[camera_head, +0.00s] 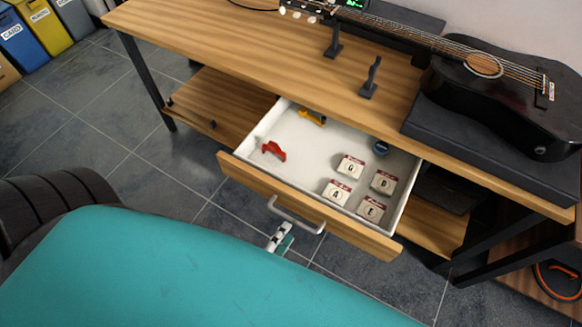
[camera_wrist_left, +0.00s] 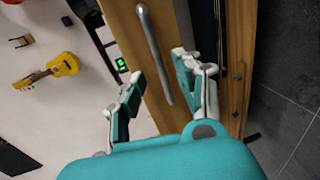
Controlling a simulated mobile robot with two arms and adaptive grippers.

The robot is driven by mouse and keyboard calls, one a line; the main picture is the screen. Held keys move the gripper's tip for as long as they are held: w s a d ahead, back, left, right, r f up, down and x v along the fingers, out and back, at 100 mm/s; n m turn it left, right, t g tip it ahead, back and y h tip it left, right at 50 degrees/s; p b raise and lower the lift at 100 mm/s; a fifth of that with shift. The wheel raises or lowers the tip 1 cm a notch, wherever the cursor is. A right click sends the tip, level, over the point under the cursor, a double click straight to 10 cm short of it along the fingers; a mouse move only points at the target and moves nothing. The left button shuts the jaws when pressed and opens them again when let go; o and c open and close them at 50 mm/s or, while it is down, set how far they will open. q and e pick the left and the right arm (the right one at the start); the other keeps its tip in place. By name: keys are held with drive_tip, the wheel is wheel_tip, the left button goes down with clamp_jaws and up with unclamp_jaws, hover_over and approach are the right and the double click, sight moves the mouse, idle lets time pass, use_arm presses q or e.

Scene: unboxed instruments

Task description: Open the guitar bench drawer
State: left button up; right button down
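The guitar bench drawer (camera_head: 345,215) stands pulled out from under the wooden bench top (camera_head: 210,40), its white inside in view. Its grey bar handle (camera_head: 297,216) is on the wooden front and also shows in the left wrist view (camera_wrist_left: 152,45). My left gripper (camera_head: 280,238) shows only partly in the head view, just below the handle. In the left wrist view the left gripper (camera_wrist_left: 160,92) has its two fingers wide apart, with the lower end of the handle seen between them. I cannot tell whether they touch it. My right gripper is in neither view.
The drawer holds several small labelled boxes (camera_head: 350,166), a red item (camera_head: 273,151), a yellow item (camera_head: 311,116) and a blue round tin (camera_head: 380,148). A black guitar (camera_head: 500,80) lies on a dark case on the bench. Tiled floor is clear left of the drawer.

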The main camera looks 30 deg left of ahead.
use_arm(q)
drive_tip(key=v, duration=0.6)
drive_tip(key=shift+s, duration=0.2)
